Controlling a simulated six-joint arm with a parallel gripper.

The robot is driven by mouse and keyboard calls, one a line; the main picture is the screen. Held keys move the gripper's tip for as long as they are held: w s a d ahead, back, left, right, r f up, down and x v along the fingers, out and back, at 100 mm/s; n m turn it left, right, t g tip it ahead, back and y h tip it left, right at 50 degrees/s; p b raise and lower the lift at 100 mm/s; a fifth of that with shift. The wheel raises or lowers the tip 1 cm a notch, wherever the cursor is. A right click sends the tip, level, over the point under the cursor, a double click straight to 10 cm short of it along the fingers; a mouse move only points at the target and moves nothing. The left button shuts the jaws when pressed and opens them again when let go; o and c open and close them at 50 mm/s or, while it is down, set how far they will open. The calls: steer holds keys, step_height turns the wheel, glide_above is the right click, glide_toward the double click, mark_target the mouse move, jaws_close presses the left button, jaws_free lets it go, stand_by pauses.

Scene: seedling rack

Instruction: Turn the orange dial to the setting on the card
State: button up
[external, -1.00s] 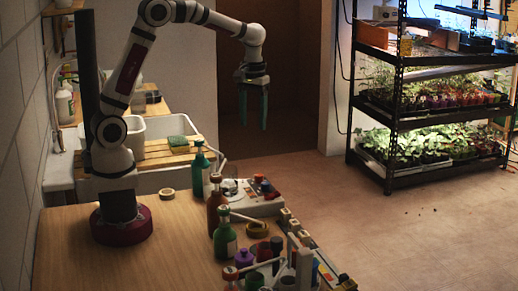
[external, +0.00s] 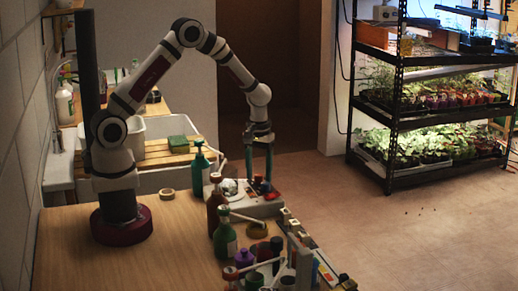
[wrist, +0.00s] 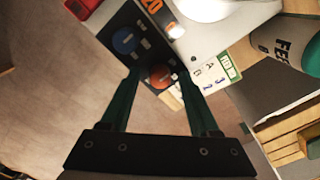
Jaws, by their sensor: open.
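The orange dial (wrist: 161,77) is a round knob on the dark panel of a white device (external: 258,207). In the wrist view it lies between the tips of my gripper (wrist: 162,82), one finger on each side with gaps. My gripper (external: 260,172) is open, pointing down over the device in the external view. I cannot tell whether the tips reach down to the dial's level. A pale card (wrist: 217,74) with a green patch and small characters lies right of the dial; its setting is too small to read surely.
A blue dial (wrist: 125,40) sits close by on the same panel. A bottle with a "FEE" label (wrist: 283,45) stands at the wrist view's right. In the external view, green and red bottles (external: 215,214) stand left of the device, with a tube rack (external: 300,245) in front.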

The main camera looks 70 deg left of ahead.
steer(key=shift+c, duration=0.3)
jaws_close()
steer(key=m, duration=1.1)
steer(key=shift+m, duration=0.3)
stand_by(0.6)
steer(key=shift+o, duration=0.3)
jaws_free()
